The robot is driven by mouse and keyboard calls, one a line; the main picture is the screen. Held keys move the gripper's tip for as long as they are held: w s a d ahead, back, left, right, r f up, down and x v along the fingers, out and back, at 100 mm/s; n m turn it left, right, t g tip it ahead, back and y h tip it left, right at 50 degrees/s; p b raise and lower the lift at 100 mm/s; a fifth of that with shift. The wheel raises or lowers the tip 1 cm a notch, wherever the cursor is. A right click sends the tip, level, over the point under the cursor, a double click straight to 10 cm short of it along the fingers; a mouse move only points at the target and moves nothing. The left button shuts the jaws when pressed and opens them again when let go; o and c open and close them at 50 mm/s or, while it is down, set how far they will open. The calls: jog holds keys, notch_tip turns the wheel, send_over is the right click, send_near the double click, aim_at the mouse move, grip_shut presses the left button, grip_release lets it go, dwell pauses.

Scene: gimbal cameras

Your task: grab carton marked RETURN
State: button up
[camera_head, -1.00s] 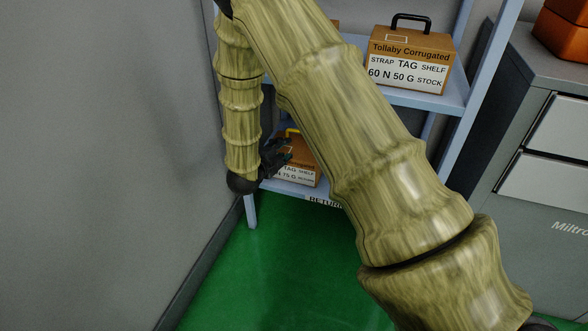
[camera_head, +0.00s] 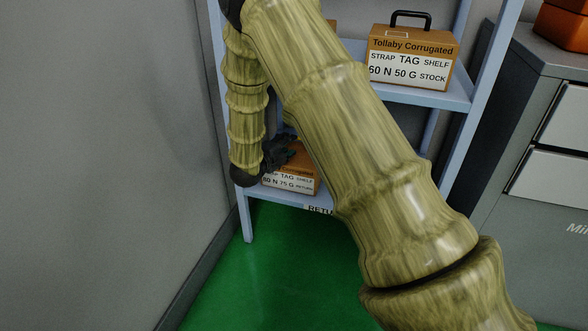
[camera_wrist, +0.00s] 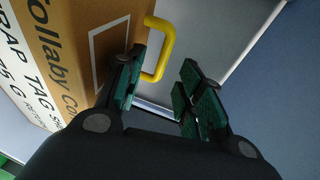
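The carton marked RETURN (camera_head: 303,170) is brown with a white label and stands on the lower shelf, partly hidden by my arm. In the wrist view the carton (camera_wrist: 75,45) fills the upper left, and its yellow handle (camera_wrist: 167,45) sticks out from its top face. My gripper (camera_head: 284,152) is at the carton's upper left in the head view. In the wrist view my gripper (camera_wrist: 165,85) is open, with green-padded fingers apart. The handle's lower end lies near the left finger, at the gap between the fingers. I cannot tell whether they touch.
The shelf rack (camera_head: 433,95) is pale blue. Another carton (camera_head: 410,60) with a black handle and a STOCK label stands on the upper shelf. A grey wall (camera_head: 100,130) is close on the left, a grey cabinet (camera_head: 520,100) on the right. The green floor is clear.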

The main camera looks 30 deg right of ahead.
jog(key=shift+s+b+x, duration=0.15)
jog(key=shift+b+x, duration=0.75)
jog(key=shift+x, duration=0.35)
jog(key=shift+s+b+x, duration=0.15)
jog(key=shift+b+x, duration=0.7)
jog(key=shift+x, duration=0.4)
jog(key=shift+d+r, duration=0.15)
jog(key=shift+d, duration=0.05)
grip_shut()
